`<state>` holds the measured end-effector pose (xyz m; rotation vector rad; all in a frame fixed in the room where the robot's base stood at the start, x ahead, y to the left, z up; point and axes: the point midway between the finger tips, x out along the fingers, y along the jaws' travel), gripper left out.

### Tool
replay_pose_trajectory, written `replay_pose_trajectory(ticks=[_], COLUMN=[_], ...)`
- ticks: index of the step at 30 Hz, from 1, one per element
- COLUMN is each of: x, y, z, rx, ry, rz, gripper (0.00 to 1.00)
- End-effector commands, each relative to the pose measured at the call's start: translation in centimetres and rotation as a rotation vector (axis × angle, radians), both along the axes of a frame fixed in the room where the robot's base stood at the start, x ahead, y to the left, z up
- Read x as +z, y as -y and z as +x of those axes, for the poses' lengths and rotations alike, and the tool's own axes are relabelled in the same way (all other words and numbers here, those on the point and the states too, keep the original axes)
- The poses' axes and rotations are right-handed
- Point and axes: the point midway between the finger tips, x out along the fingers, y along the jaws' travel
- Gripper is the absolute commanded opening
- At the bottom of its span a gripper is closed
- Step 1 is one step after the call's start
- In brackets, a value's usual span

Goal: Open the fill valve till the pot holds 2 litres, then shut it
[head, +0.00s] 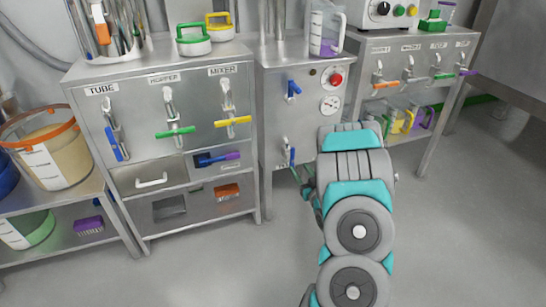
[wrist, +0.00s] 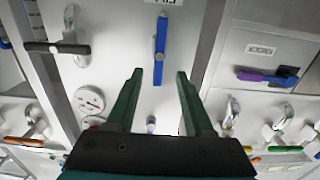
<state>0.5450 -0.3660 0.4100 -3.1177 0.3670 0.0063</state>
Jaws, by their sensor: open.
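A blue-handled valve (wrist: 160,48) on the steel panel fills the upper middle of the wrist view, beside a partly cut-off label (wrist: 163,2) that seems to read FILL. Its handle lies upright in the picture. My gripper (wrist: 159,74) is open, with one green finger on each side of the handle's near end. I cannot tell whether either finger touches it. In the head view this looks like the lower blue valve (head: 291,157), just left of my arm. My gripper is mostly hidden there behind the arm. I cannot identify the pot or its level.
A black-handled valve (wrist: 58,47) is left in the wrist view. The left cabinet (head: 136,143) has coloured valves and drawers. Grey floor (head: 230,262) in front is clear.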

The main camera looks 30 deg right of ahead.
Motion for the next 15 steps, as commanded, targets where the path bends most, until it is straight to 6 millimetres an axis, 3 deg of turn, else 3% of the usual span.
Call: replay_pose_trajectory(ticks=[15], x=[0.2], y=[1.6], z=[6.4], rx=[0.0], ry=[0.007], rz=[-0.004], gripper=[0.52])
